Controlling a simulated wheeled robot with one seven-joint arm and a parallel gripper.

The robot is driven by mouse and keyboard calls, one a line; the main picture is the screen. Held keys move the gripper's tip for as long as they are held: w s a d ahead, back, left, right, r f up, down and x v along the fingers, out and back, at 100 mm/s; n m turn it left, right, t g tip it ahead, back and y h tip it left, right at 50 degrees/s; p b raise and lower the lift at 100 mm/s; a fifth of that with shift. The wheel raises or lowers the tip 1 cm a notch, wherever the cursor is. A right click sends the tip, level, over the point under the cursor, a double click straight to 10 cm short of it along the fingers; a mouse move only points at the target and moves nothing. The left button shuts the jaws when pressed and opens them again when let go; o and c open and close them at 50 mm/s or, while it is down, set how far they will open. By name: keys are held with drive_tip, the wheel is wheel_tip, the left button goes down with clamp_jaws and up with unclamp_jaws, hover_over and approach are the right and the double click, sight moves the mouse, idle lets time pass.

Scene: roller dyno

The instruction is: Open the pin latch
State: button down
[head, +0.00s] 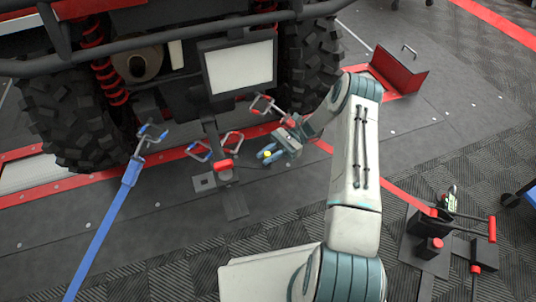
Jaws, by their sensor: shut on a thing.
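My gripper (266,156) reaches in from the right, low in front of the vehicle. It is shut on a small yellow piece (267,153) between its fingertips. The piece is mostly hidden by the fingers, and I cannot make out a pin or which way it points. Just left of the gripper, a dark post with a red part (224,165) stands on a floor plate (233,203). The yellow piece looks close to this post, but I cannot tell whether they are joined. I cannot tell which part is the pin latch.
A blue strap (110,228) runs to a hook at left. The vehicle's tyres (72,122) and screen (239,67) stand behind. A red-handled device (432,244) is on the floor at right.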

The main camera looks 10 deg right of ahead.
drive_tip(key=shift+a, duration=0.1)
drive_tip(key=c, duration=1.3)
unclamp_jaws()
drive_tip(key=r+p, duration=0.2)
drive_tip(key=r, duration=0.1)
drive_tip(key=r+p, duration=0.1)
drive_tip(key=r, duration=0.1)
drive_tip(key=shift+d, duration=0.3)
drive_tip(key=s+d+r+p, duration=0.3)
drive_tip(key=s+d+r, duration=0.2)
drive_tip(key=d, duration=0.5)
drive_tip(key=shift+r, duration=0.45)
